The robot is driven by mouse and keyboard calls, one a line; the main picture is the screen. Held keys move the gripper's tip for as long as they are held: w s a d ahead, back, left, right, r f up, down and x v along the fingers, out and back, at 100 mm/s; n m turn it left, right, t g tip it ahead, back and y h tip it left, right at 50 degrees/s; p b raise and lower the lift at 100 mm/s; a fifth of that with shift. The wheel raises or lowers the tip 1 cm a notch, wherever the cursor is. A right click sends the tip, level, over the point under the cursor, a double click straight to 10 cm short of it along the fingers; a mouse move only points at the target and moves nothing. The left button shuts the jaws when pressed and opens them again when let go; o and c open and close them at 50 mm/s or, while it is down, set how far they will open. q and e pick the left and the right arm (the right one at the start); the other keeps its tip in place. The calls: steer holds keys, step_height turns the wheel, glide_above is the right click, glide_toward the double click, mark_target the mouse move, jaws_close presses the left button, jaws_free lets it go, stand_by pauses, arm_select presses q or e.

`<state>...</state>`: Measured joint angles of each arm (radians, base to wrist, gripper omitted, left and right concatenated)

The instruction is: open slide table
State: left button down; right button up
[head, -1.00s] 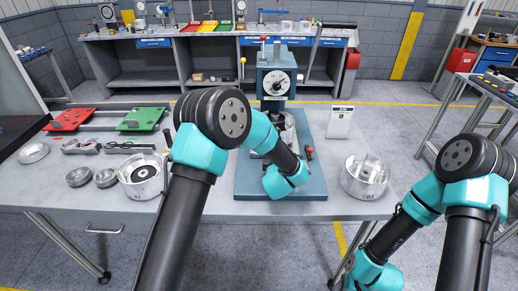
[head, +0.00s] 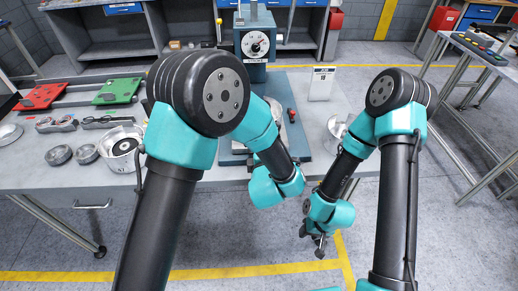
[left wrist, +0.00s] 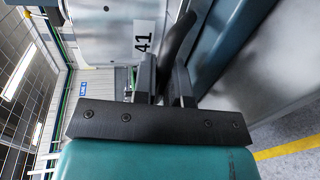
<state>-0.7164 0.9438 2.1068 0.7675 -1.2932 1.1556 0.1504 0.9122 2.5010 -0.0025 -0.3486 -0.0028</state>
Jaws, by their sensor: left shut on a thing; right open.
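A blue press with a dial gauge (head: 257,45) stands at the back of the table on a blue base plate (head: 300,140). My left arm hides much of the plate's left and middle, and I cannot make out the slide table there. In the left wrist view my left gripper (left wrist: 164,78) is shut on a dark curved handle (left wrist: 182,38). Beside it is a pale metal face with a "41" label (left wrist: 144,38). My right gripper (head: 320,246) is open and empty, pointing down over the floor in front of the table.
A metal housing (head: 122,148) and two small round parts stand on the table's left, with a red tray (head: 42,96) and a green tray (head: 117,91) behind. A job card (head: 322,83) stands right of the press. Another metal part (head: 338,128) is partly behind my right arm.

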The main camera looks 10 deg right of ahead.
arm_select(q)
steer(key=c, duration=1.2)
jaws_free()
steer(key=v, duration=1.7)
steer(key=shift+s+r, duration=0.1)
steer(key=shift+s, duration=0.1)
steer(key=shift+a, duration=0.1)
steer(key=w+a+f+m+g+h, duration=0.1)
steer(key=w+a+f+m+g, duration=0.3)
steer(key=a+f, duration=0.3)
steer(key=w+a+f+m+g, duration=0.3)
steer(key=a+f, duration=0.3)
steer(key=f, duration=0.2)
steer(key=s+a+f+m+g, duration=0.2)
steer(key=s+a+f+m, duration=0.1)
steer(key=a+f, duration=0.1)
steer(key=s+a+f+m+g+h, duration=0.1)
steer(key=s+a+f+m+g, duration=0.2)
steer(key=a, duration=0.3)
steer(key=s+a+f+m+g+h, duration=0.1)
steer(key=s+a+f+m+g, duration=0.1)
steer(key=a+f, duration=0.3)
steer(key=shift+s+a+f+m+g, duration=0.15)
steer(key=shift+s+f+m+g, duration=0.05)
steer(key=shift+s, duration=0.15)
steer(key=shift+s+a+f+m+g, duration=0.15)
steer(key=shift+s+a+m+g, duration=0.05)
steer(key=shift+s, duration=0.2)
